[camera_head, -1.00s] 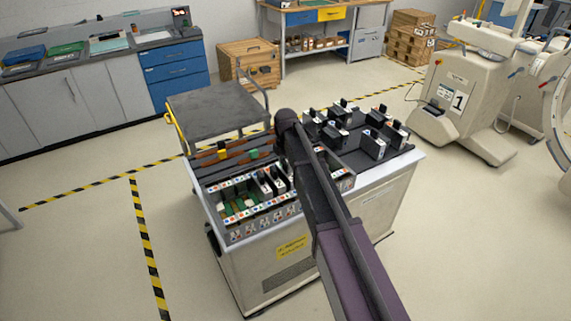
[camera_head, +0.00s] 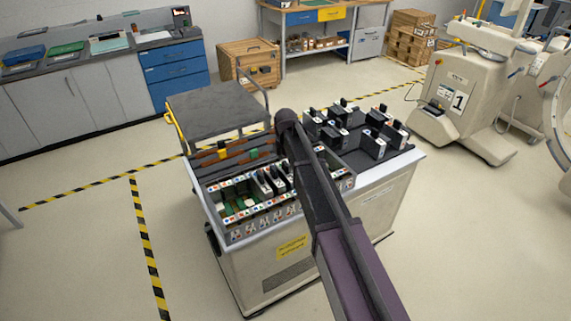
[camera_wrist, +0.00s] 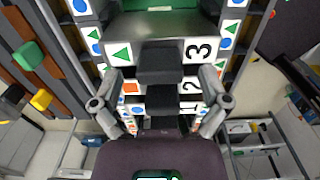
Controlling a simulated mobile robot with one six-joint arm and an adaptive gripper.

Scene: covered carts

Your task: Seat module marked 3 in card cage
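The module marked 3 (camera_wrist: 150,51) shows in the wrist view as a grey face with a green triangle, a "3" and a dark handle (camera_wrist: 160,64). My gripper (camera_wrist: 160,76) has one finger on each side of this handle, with a visible gap to it, and looks open. The modules marked 2 (camera_wrist: 187,87) and 1 (camera_wrist: 191,105) stand behind it in the card cage. The cage (camera_head: 237,233) sits on the cart's left part, with symbol-marked rails and green boards in its bare slots. How deep module 3 sits cannot be told. My arm hides the gripper in the head view.
Several dark modules (camera_head: 372,146) stand on the cart's right part. A green block (camera_wrist: 28,55) and a yellow block (camera_wrist: 41,99) sit on brown strips beside the cage. A dark-topped cart (camera_head: 215,108) stands behind.

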